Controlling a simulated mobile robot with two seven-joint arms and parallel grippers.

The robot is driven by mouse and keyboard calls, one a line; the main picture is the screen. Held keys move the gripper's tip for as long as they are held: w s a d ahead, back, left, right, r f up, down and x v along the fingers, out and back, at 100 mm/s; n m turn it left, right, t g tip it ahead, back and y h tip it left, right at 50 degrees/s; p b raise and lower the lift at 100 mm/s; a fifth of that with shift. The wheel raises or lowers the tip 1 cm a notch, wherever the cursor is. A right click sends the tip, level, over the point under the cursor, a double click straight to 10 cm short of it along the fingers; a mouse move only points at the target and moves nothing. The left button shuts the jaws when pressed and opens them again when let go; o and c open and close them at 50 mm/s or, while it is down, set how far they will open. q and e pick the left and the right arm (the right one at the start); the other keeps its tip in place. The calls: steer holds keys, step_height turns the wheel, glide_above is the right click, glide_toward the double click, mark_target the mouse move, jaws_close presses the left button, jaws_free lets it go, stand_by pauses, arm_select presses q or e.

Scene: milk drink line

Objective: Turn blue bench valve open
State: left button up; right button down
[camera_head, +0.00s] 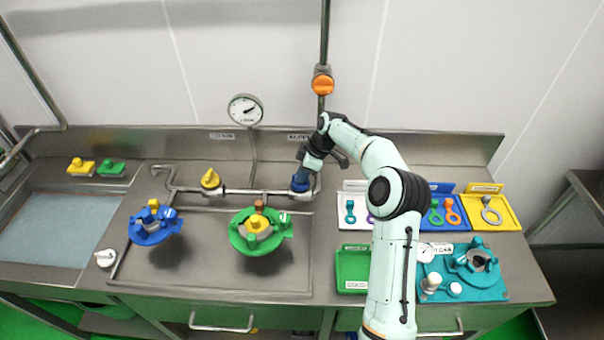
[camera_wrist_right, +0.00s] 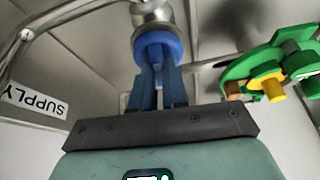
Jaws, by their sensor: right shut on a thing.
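The blue bench valve (camera_head: 300,183) sits on the steel pipe along the back of the bench. In the right wrist view its round blue handle (camera_wrist_right: 158,48) is in front of a steel pipe fitting. My right gripper (camera_head: 304,168) reaches down to the valve from above, and its fingers (camera_wrist_right: 158,80) are shut on the blue handle. The gripper partly hides the handle in the head view. My left gripper is not in view.
A yellow valve (camera_head: 210,179) is on the same pipe to the left. A green round fitting (camera_head: 257,232) and a blue one (camera_head: 150,226) stand nearer. A gauge (camera_head: 245,109) is behind. Trays with tools, including a yellow tray (camera_head: 512,213), lie to the right.

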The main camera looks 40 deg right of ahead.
steer(key=shift+n, duration=0.7)
steer(key=c, duration=1.1)
jaws_free()
steer(key=shift+c, duration=0.2)
steer(key=v, duration=1.3)
steer(key=shift+w+d+r, duration=0.15)
steer(key=shift+d+r, duration=0.05)
steer(key=shift+d, duration=0.05)
